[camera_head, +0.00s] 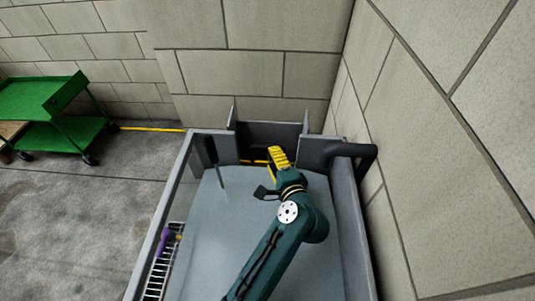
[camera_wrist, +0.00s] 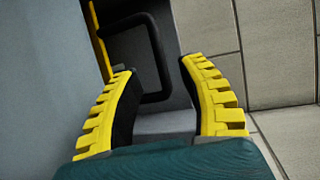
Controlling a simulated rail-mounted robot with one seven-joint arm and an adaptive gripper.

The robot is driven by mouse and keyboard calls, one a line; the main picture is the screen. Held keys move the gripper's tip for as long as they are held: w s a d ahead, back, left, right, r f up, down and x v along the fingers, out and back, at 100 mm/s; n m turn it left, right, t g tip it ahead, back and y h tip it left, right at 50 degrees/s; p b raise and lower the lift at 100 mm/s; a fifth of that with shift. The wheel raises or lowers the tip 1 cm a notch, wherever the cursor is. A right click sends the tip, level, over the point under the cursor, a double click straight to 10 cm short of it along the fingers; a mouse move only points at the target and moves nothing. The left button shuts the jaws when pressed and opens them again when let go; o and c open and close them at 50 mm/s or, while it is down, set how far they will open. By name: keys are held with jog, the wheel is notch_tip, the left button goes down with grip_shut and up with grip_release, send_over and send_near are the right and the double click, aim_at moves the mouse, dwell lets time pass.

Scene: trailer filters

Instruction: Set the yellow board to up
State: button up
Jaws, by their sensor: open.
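A yellow strip, which looks like the edge of the yellow board (camera_head: 250,162), shows low in the gap at the far end of the grey trailer, just left of my gripper. In the wrist view the yellow board (camera_wrist: 98,40) is a narrow, slanted strip at upper left, beyond the left finger. Most of it is hidden. My gripper (camera_head: 279,153) has yellow toothed fingers and is at the trailer's far end. In the wrist view my gripper (camera_wrist: 156,67) is open and empty, its fingers apart from the board.
A black handle-like loop (camera_head: 358,152) stands at the trailer's far right corner; this or a similar loop (camera_wrist: 155,60) lies beyond the fingers in the wrist view. A block wall (camera_head: 440,120) runs close on the right. A green cart (camera_head: 60,100) stands at far left.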

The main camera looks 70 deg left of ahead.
aim_at(267, 146)
jog(key=a+b, duration=0.1)
jog(key=a, duration=0.3)
jog(key=a+f+b, duration=0.1)
jog(key=a, duration=0.1)
jog(key=shift+w+f+b, duration=0.1)
jog(key=shift+w+b, duration=0.15)
jog(key=shift+b, duration=0.1)
jog(key=shift+c, duration=0.4)
jog(key=shift+d, duration=0.1)
grip_shut()
